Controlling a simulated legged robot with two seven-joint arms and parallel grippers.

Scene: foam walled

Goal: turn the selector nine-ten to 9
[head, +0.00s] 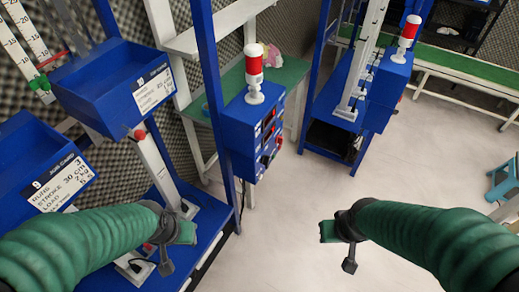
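A blue control box (236,137) with a red and white beacon (254,72) on top is mounted on the blue frame near the middle of the head view. Its right-hand face carries a panel (268,137) with small red and dark controls, seen at a steep angle. I cannot make out which control is the selector nine-ten or read its setting. My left gripper (177,250) is below and left of this box, apart from it. My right gripper (338,247) is below and right of it, over the floor. Neither visibly holds anything; their finger openings are unclear.
A second blue box (391,78) with a beacon (408,30) stands farther back right. Blue bins (118,90) with labels and scales fill the left. Blue uprights (212,90) stand close to the control box. Open pale floor (420,165) lies at right; a blue stool (503,180) is at the right edge.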

